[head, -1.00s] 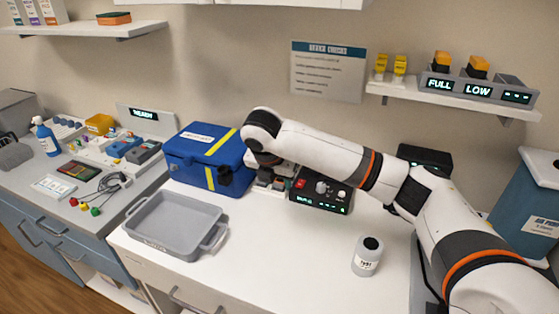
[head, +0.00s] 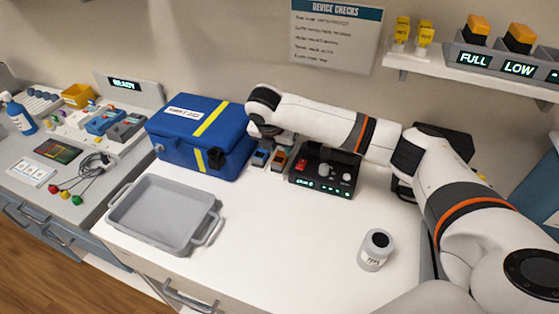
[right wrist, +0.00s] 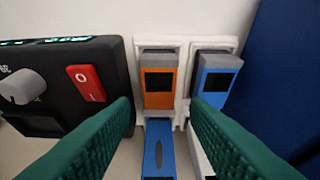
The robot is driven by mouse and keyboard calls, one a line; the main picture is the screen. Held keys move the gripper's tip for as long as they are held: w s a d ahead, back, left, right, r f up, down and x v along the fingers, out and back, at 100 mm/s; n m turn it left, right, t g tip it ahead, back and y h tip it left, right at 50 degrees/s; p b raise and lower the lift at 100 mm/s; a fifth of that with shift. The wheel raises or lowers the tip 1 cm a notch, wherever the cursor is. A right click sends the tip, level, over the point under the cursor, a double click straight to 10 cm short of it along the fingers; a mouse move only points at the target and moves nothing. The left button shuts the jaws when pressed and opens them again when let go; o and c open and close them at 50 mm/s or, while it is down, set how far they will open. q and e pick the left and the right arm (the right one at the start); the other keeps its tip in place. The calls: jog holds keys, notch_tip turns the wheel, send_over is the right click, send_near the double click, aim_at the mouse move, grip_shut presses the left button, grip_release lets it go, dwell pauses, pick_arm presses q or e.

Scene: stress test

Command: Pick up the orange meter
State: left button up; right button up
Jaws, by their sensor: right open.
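The orange meter (head: 278,160) stands beside a blue meter (head: 260,157) at the back of the white counter in the head view, between the blue box and the black device. In the right wrist view, the orange meter (right wrist: 158,88), with a dark screen and grey top, sits in a white holder left of the blue meter (right wrist: 213,82). My right gripper (right wrist: 160,103) is open, its green fingers on either side of the orange meter's lower part in the picture; I cannot tell whether they touch it. In the head view, my right wrist partly hides the holder. My left gripper is not in view.
A black device (head: 325,168) with a red switch stands close right of the meters. A blue box (head: 185,150) stands close left. The counter's middle is clear.

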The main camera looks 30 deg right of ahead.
aim_at(281, 156)
jog(key=shift+p+x, duration=0.35)
jog(key=shift+x, duration=2.05)
jog(key=shift+s+r, duration=0.1)
jog(key=shift+s, duration=0.05)
jog(key=c, duration=0.7)
